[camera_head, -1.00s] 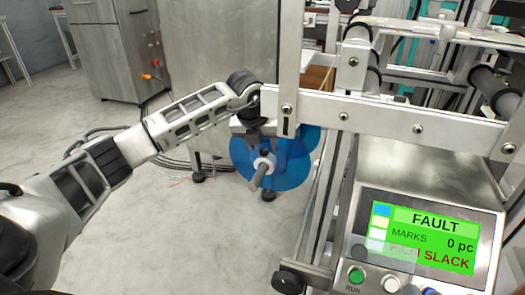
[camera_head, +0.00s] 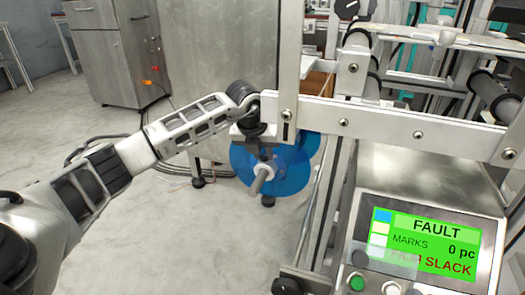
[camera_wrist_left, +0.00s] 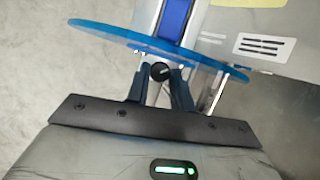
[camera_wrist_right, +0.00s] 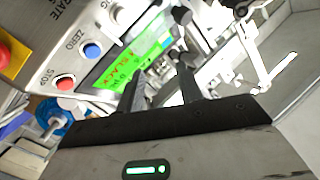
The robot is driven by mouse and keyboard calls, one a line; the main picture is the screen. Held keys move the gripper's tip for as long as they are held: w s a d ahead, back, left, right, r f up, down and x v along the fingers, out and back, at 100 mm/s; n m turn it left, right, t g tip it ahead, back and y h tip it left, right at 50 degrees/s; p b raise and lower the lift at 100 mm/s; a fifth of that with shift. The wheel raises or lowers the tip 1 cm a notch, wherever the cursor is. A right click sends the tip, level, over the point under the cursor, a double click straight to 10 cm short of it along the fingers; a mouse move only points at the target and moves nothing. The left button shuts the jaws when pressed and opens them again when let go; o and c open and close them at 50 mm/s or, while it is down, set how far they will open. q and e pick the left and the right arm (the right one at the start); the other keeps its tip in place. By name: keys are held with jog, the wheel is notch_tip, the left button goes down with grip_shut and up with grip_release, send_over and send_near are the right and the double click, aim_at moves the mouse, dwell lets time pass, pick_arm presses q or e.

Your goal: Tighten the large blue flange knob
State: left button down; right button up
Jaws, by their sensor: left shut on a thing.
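The blue flange (camera_head: 290,172) is a round translucent disc on the machine's left side, with a pale hub and grey shaft end (camera_head: 262,180) in front. In the left wrist view the flange (camera_wrist_left: 105,33) is seen nearly edge-on. A small dark round knob (camera_wrist_left: 160,71) sits beside it, between my left fingers. My left gripper (camera_wrist_left: 160,82) is shut on this knob. In the head view my left gripper (camera_head: 250,145) is at the flange's upper left, partly covering it. My right gripper (camera_wrist_right: 160,72) is open with nothing between its fingers, near the control panel.
A green screen (camera_head: 430,240) reads FAULT, MARKS 0 pc and a partly covered line ending in SLACK. A metal crossbar (camera_head: 400,125) runs just above and right of the flange. A grey cabinet (camera_head: 118,50) stands behind; the floor at left is clear.

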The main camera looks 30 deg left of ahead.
pick_arm(q)
jog(key=shift+a+r+m+h+p, duration=0.1)
jog(key=shift+m+h+p, duration=0.3)
jog(key=shift+m, duration=0.5)
jog(key=shift+a+m+h+p, duration=0.1)
jog(key=shift+m+h+p, duration=0.4)
jog(key=shift+m, duration=1)
pick_arm(e)
jog(key=shift+d+f+n+h, duration=0.15)
jog(key=shift+f+n+h, duration=0.15)
jog(key=shift+h, duration=0.1)
jog(key=shift+f, duration=0.1)
pick_arm(q)
jog(key=c, duration=1.2)
grip_release()
